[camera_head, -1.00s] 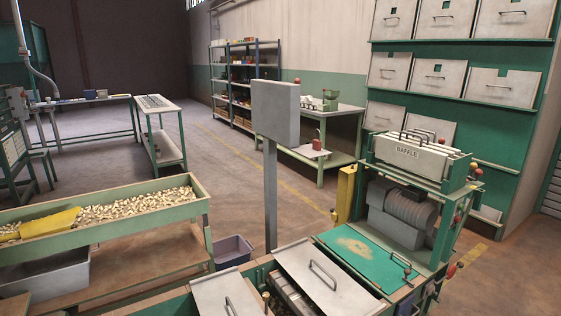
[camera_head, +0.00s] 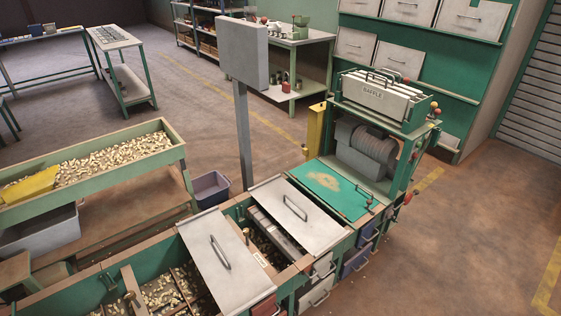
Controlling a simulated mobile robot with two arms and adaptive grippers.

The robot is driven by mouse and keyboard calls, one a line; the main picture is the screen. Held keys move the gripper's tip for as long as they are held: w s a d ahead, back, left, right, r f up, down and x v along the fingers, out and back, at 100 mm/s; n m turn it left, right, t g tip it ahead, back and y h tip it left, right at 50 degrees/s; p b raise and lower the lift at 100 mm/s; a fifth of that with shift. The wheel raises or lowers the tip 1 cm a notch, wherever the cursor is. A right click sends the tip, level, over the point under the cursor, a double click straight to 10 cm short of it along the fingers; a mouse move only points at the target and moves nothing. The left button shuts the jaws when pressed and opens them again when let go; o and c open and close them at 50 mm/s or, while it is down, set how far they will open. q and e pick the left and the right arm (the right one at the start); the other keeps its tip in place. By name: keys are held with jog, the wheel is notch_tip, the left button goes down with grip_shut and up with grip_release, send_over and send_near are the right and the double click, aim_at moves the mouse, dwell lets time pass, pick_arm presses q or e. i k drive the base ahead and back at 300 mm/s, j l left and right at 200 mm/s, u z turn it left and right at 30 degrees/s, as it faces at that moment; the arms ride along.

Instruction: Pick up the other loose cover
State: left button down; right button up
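Two light grey flat covers with bar handles lie on the long green hopper bench (camera_head: 100,280) in the head view. The nearer cover (camera_head: 215,245) lies at a slant across the bins. The farther cover (camera_head: 313,222) lies to its right and beyond it, with an open gap between them. I cannot tell which of them is the loose one. Neither of my grippers is in view.
Open bins with pale nuts lie left of the nearer cover. A green panel (camera_head: 318,188) and a rack of baffle plates (camera_head: 380,95) stand beyond the covers. A grey post (camera_head: 243,135) rises behind the bench. Floor at right is clear.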

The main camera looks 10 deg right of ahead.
aim_at(316, 230)
jog(key=i+l+u, duration=0.15)
jog(key=l+u, duration=0.75)
jog(key=l, duration=0.15)
jog(key=i, duration=0.05)
